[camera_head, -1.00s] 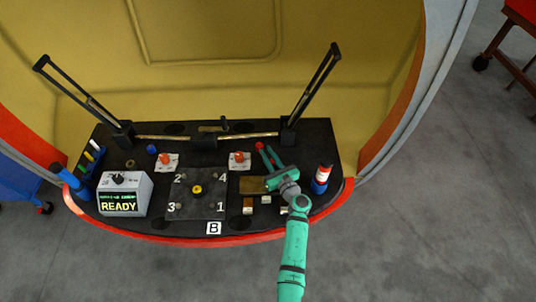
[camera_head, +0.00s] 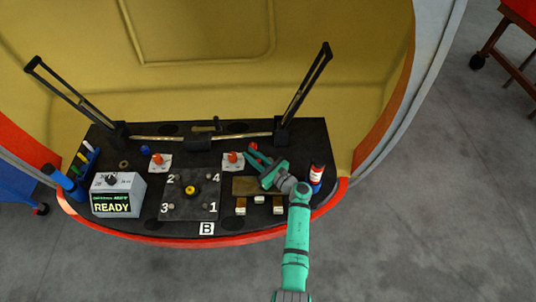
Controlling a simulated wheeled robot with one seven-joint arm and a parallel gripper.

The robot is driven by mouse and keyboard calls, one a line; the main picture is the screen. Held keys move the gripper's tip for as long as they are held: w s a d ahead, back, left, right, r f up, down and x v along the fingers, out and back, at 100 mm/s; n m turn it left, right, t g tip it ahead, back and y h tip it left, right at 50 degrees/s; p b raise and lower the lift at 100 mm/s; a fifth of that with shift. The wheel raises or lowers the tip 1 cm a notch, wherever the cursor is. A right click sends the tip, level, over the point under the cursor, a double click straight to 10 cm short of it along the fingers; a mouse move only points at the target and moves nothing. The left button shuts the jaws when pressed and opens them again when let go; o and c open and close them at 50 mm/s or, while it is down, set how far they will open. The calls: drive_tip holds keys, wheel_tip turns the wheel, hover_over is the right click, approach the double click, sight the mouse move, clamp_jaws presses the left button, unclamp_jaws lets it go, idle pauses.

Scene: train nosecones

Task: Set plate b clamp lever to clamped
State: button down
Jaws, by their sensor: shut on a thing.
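Plate B (camera_head: 177,209) is a dark square plate with numbered corners 1 to 4 and a yellow-ringed knob (camera_head: 190,190) at its middle. A white label with a B (camera_head: 206,228) sits on the console's front edge. My gripper (camera_head: 258,156) is at the right of the console, behind a brown block. It is shut on the lever with a red knob (camera_head: 253,146); the fingers hide most of this lever. The knob shows just beyond the fingertips. The lever's exact angle is too small to tell.
Two orange knobs on white bases, left (camera_head: 158,158) and right (camera_head: 233,158), stand behind the plate. A grey box (camera_head: 117,199) reading READY is at left. A red-and-white cylinder (camera_head: 316,176) stands close right of my gripper. Black posts rise behind.

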sight(260, 162)
drive_tip(key=shift+s+a, duration=0.1)
drive_tip(key=shift+a, duration=0.05)
drive_tip(key=c, duration=1.6)
unclamp_jaws()
drive_tip(key=shift+c, duration=0.2)
drive_tip(key=shift+v, duration=3.75)
